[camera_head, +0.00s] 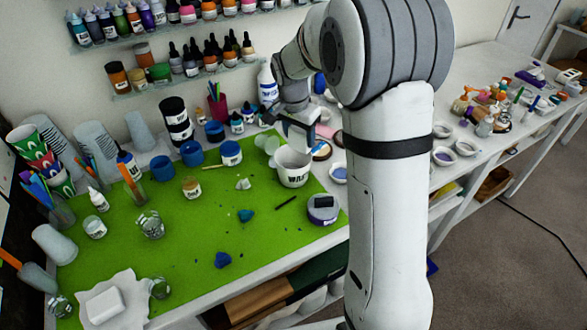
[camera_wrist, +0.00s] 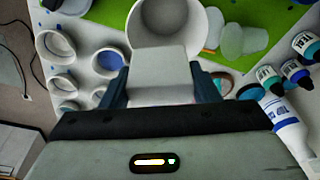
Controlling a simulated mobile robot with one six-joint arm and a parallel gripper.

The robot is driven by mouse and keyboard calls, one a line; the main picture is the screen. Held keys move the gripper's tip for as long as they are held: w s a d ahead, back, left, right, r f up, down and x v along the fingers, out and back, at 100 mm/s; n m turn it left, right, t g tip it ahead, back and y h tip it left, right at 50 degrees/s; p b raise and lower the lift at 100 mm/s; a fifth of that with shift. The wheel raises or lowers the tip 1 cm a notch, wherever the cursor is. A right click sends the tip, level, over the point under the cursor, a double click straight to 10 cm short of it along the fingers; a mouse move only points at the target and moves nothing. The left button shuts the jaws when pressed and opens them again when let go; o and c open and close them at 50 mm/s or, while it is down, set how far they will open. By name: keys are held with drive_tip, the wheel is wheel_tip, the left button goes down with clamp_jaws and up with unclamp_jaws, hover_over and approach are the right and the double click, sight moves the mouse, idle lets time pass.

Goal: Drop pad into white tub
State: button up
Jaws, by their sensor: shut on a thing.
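The white tub (camera_head: 293,174) stands upright on the green mat (camera_head: 130,241), near its far right edge, with dark lettering on its side. In the wrist view the tub (camera_wrist: 139,28) lies just beyond my fingertips, with its open mouth partly hidden by the pad. My gripper (camera_wrist: 161,72) is shut on a pale grey-white pad (camera_wrist: 158,64), one dark finger on each side. In the head view my gripper (camera_head: 297,128) is above the tub, at its back side. I cannot make out the pad clearly there.
A white bottle (camera_head: 267,84) stands behind. Small dishes (camera_head: 338,174) lie to the right. The mat's front middle is mostly clear.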

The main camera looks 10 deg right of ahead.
drive_tip(key=o, duration=1.4)
drive_tip(key=shift+c, duration=0.2)
drive_tip(key=shift+r, duration=0.1)
wheel_tip(320, 180, up, 8)
drive_tip(key=s+a+b, duration=0.1)
drive_tip(key=shift+f, duration=0.2)
drive_tip(key=s+d+f+n+t+y, duration=0.1)
drive_tip(key=s+n, duration=0.8)
drive_tip(key=s, duration=1.8)
drive_tip(key=shift+s+d+f+t, duration=0.35)
drive_tip(key=shift+t, duration=0.05)
